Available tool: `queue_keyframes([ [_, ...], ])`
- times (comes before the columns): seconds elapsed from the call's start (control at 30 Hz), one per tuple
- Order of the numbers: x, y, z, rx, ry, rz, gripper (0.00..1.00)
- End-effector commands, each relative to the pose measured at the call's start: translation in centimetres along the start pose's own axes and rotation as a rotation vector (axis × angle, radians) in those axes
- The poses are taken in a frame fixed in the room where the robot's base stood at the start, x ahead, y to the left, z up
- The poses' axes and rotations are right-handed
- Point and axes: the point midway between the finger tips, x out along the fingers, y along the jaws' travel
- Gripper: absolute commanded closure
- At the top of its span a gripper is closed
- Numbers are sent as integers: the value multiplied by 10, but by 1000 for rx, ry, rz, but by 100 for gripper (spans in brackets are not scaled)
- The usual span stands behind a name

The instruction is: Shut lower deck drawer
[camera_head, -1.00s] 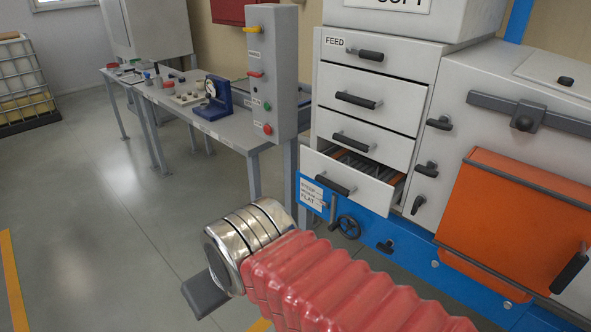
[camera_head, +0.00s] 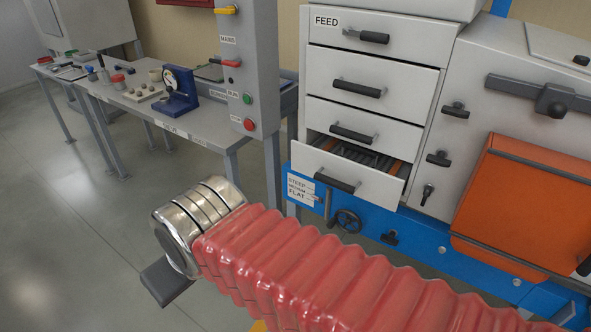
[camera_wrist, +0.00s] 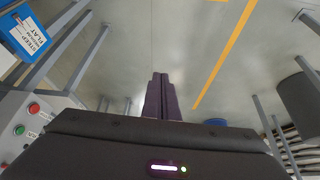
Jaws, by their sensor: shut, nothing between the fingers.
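The lower deck drawer (camera_head: 345,184) is the bottom of several white drawers in the machine, and it is pulled partly out. Its inside shows dark slats with orange edges, and its black bar handle (camera_head: 334,182) is on the front. My gripper (camera_head: 168,281) is at the lower left in the head view, in front of and left of the drawer, apart from it. In the wrist view my gripper's fingers (camera_wrist: 162,95) are together with nothing between them, above open floor. The drawer is not seen in the wrist view.
The drawers above look closed. A grey control post (camera_head: 250,70) with buttons stands left of the drawers. A grey bench (camera_head: 185,120) holds a blue gauge device (camera_head: 179,90). An orange chute (camera_head: 525,195) juts out at right. Floor at left is clear.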

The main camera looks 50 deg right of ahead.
Motion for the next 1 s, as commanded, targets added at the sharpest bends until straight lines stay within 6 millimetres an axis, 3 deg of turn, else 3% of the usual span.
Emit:
queue_keyframes([
  [0.57, 2, -1, -4, 16, 6, -5, 100],
  [0.77, 19, -2, -33, 145, 64, -42, 100],
  [1.0, 58, -1, -96, 460, 196, -112, 100],
])
